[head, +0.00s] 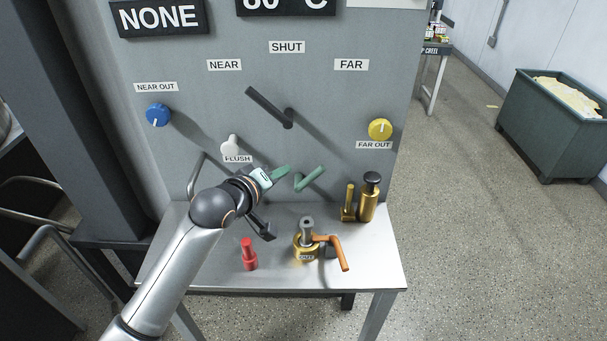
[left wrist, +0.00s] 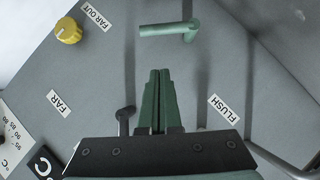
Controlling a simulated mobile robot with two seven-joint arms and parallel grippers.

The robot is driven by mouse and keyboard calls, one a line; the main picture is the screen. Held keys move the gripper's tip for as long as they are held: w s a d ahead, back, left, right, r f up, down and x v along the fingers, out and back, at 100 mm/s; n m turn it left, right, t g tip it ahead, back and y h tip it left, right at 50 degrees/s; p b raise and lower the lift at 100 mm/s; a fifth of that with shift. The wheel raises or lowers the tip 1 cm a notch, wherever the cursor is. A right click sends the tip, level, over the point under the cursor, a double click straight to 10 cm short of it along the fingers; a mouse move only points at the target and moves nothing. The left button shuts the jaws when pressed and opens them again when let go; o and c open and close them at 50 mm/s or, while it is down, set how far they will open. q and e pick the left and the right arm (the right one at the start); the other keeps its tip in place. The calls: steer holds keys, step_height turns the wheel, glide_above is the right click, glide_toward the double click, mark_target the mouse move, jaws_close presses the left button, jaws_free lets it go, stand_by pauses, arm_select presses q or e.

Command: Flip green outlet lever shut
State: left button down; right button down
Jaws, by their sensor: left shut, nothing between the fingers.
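The green lever (head: 309,178) sits on the grey panel, low and near the middle. Its arm slants up to the right in the head view. In the left wrist view the green lever (left wrist: 168,30) lies roughly level, beyond the fingertips. My left gripper (head: 284,171) is just left of the lever in the head view. Its green fingers are shut together and empty, and a gap shows between them and the lever in the left wrist view (left wrist: 159,72). My right gripper is not in view.
A black lever (head: 270,108) is above, under the SHUT label (head: 287,47). The shelf holds a red-topped piece (head: 249,255), an orange-handled valve (head: 328,245) and brass parts (head: 369,198).

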arm_select(q)
steer(key=w+d+f, duration=0.4)
steer(key=d, duration=0.1)
steer(key=shift+w+f, duration=0.15)
steer(key=shift+w, duration=0.1)
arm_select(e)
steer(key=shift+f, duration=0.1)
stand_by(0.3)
